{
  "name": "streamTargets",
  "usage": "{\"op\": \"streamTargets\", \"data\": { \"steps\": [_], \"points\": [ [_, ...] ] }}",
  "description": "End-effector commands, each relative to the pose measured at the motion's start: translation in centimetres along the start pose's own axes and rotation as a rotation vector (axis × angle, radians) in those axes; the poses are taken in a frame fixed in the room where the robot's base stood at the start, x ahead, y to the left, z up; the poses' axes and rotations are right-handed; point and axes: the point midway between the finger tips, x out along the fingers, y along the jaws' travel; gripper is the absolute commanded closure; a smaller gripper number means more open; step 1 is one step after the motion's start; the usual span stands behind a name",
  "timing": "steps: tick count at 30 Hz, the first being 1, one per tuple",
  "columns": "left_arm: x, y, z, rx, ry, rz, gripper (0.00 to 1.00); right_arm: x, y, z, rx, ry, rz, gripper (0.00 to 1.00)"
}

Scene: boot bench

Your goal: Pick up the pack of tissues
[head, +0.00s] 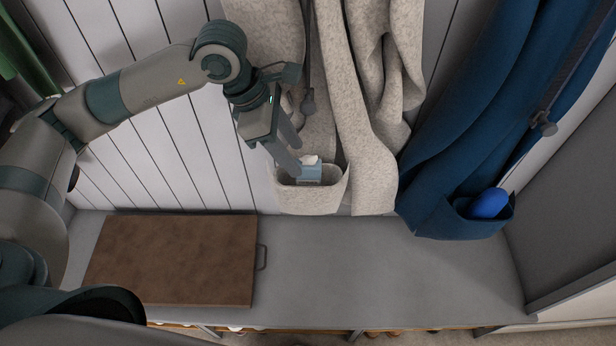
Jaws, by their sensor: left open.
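The pack of tissues (309,174) is a small blue pack with a white top. It sits upright in the open pocket (310,201) of a speckled beige coat (366,120) hanging on the wall. My left gripper (287,157) comes down from the upper left, with its fingers open at the pocket mouth, just left of and above the pack. I cannot tell whether a finger touches the pack. The lower part of the pack is hidden inside the pocket. My right gripper is not in view.
A dark blue coat (452,130) hangs to the right, with a bright blue object (489,203) in its pocket. A brown board-like cushion (175,260) with a handle lies on the left of the grey bench (390,270). The bench is clear to the right of it.

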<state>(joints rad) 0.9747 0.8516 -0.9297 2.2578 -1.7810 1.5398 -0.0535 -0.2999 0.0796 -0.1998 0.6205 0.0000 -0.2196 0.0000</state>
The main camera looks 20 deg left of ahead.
Motion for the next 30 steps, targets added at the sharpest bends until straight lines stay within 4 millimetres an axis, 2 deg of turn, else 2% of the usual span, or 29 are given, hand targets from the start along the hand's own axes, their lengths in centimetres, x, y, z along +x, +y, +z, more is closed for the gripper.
{"op": "streamTargets", "data": {
  "steps": [7,14,28,29,30],
  "points": [
    [2.1,0.5,-0.2,-0.002,0.002,-0.004,0.55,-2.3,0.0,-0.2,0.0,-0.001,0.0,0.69],
    [4.5,0.5,-0.3,-0.001,0.001,-0.002,0.55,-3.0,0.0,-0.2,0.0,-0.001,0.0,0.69],
    [4.7,0.5,-0.4,0.0,0.001,-0.001,0.55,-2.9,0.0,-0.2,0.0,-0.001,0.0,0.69],
    [4.7,0.5,-0.4,0.0,0.001,-0.001,0.57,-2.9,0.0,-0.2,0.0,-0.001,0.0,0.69],
    [4.7,0.5,-0.4,0.0,0.001,0.0,0.67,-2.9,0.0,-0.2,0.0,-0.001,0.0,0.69]
  ]
}}
